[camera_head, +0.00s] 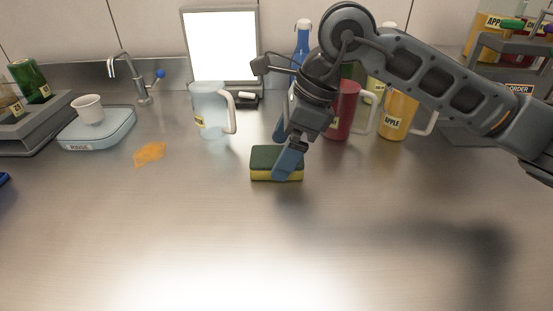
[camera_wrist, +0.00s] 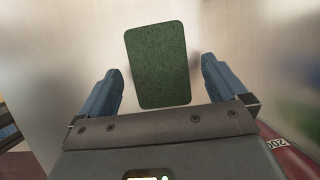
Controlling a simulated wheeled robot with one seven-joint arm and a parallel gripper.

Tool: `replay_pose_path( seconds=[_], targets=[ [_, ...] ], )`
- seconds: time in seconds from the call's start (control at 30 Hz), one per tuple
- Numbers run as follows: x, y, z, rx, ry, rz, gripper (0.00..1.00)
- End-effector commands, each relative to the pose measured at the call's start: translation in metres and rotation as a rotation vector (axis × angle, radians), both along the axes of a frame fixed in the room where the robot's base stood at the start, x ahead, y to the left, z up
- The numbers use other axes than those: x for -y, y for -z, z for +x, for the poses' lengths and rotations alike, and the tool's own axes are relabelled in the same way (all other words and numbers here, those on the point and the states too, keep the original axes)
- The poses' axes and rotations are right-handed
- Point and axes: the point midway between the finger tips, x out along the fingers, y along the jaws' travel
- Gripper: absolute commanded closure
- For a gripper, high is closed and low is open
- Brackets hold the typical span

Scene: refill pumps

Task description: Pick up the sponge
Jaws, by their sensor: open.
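The sponge (camera_head: 265,163) lies flat on the metal counter, with a dark green top and a yellow lower layer. In the wrist view its green face (camera_wrist: 158,65) shows upright in the picture, between and ahead of the two blue fingers. My gripper (camera_head: 287,165) is open and points down over the sponge's right part in the head view. One finger hides some of the sponge there. In the wrist view the gripper (camera_wrist: 162,85) has a gap between each finger and the sponge's sides. I cannot tell how high the fingertips are above the counter.
A clear pitcher (camera_head: 210,112) stands behind the sponge to the left. A red pitcher (camera_head: 342,112) and an orange APPLE pitcher (camera_head: 396,116) stand behind to the right. An orange spill (camera_head: 150,153) lies left, near the rinse basin (camera_head: 97,132). The front counter is clear.

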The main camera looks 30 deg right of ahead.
Motion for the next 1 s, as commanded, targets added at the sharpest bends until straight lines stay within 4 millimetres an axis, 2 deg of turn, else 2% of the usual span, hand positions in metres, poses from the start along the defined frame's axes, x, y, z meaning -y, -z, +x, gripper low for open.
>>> replay_pose_path(
  seconds=[0.2, 1.0],
  targets=[
    [-0.005, 0.013, 0.003, 0.001, 0.000, 0.000, 0.01],
    [-0.005, 0.016, 0.003, 0.000, 0.000, 0.001, 0.01]
  ],
)
